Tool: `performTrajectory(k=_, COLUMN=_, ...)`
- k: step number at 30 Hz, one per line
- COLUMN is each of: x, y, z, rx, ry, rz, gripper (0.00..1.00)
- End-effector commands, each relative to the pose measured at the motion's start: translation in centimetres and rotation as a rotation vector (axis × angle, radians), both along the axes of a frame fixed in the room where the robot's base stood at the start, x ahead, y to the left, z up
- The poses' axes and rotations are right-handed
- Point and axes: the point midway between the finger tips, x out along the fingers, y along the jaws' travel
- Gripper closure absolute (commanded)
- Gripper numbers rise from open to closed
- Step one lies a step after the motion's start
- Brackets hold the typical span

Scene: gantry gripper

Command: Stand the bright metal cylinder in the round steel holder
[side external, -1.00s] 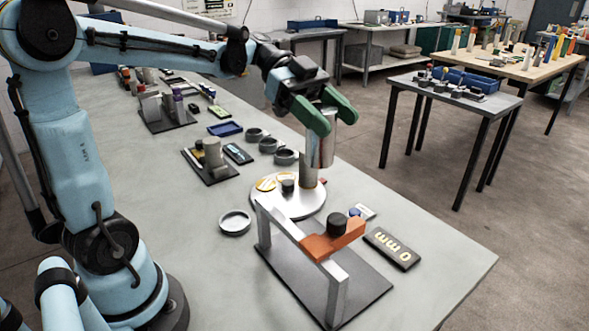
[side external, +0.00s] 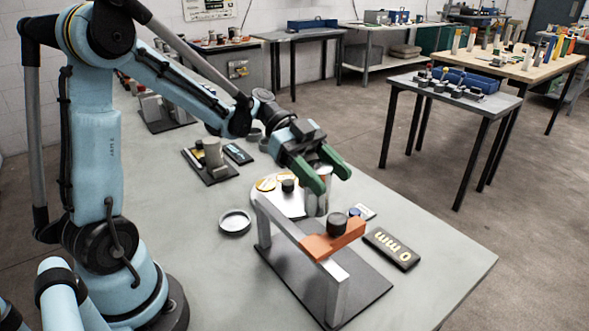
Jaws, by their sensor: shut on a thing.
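My gripper (side external: 331,180), with green fingers, is shut on the bright metal cylinder (side external: 317,203). The cylinder is roughly upright, low over the right side of a round silver plate. The fingers hide part of it, and I cannot tell whether its lower end touches anything. A shallow round steel ring (side external: 235,222) lies empty on the grey table, left of the cylinder. Other grey rings behind are mostly hidden by my arm. I cannot tell for sure which round piece is the holder.
The round plate (side external: 265,197) carries yellowish discs and a dark knob. A metal frame with an orange crossbar (side external: 333,240) and black knob stands in front. A black block (side external: 391,249) lies to its right. A dark tray with a grey cylinder (side external: 213,153) stands behind left.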

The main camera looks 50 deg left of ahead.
Motion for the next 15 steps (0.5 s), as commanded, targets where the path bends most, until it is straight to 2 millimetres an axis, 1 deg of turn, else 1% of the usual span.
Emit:
performTrajectory(k=4, x=0.0, y=0.0, z=0.1, rx=-0.002, ry=0.0, rz=0.0, gripper=1.0)
performTrajectory(k=7, x=0.0, y=0.0, z=-0.5, rx=-0.002, ry=0.0, rz=0.0, gripper=1.0)
performTrajectory(k=15, x=0.1, y=0.0, z=-4.3, rx=-0.002, ry=0.0, rz=0.0, gripper=1.0)
